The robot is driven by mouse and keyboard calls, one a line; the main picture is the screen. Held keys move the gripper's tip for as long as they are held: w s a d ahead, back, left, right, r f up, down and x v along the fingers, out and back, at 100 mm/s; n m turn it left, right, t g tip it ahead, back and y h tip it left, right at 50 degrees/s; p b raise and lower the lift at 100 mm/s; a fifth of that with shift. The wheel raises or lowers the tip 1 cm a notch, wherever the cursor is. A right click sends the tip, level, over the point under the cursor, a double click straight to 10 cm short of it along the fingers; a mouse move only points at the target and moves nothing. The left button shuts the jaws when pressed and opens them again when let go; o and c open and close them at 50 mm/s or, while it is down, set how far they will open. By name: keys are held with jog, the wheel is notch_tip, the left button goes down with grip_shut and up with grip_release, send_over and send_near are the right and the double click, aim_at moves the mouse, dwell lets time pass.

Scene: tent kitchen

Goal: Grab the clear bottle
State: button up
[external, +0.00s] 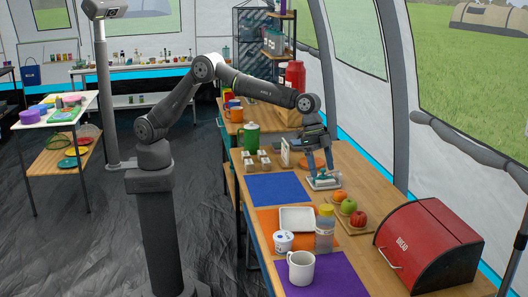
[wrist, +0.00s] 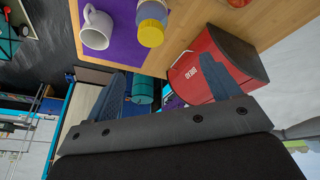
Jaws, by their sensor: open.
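The clear bottle (external: 325,232) with a yellow lid stands upright on the table, at the right edge of the orange mat, beside the white tray. In the wrist view the bottle (wrist: 151,24) shows at the top, cut by the frame edge, with its yellow lid towards the camera. My gripper (external: 322,174) is open and apart from the bottle, farther back along the table, above a small flat pale object (external: 323,184). In the wrist view my gripper (wrist: 165,85) has its blue fingers spread wide, with the bottle beyond them.
A white mug (external: 301,267) stands on the purple mat (external: 335,283), and a yogurt cup (external: 283,241) is near the white tray (external: 297,219). Fruit (external: 348,206) lies on a board behind the bottle. A red bread bin (external: 425,245) is at right. The blue mat (external: 275,188) is bare.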

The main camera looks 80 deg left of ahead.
aim_at(327, 207)
jog(key=d+f+m, duration=0.1)
jog(key=f, duration=0.2)
jog(key=d+f+m, duration=0.1)
jog(key=d+f, duration=0.1)
jog(key=f, duration=0.2)
jog(key=d+f+m, duration=0.1)
jog(key=d+f, duration=0.1)
jog(key=f, duration=0.2)
jog(key=shift+w, duration=0.3)
jog(key=shift+s+x, duration=0.2)
jog(key=shift+x, duration=2.55)
jog(key=shift+a+f, duration=0.1)
jog(key=shift+a, duration=0.05)
jog(key=c, duration=1.3)
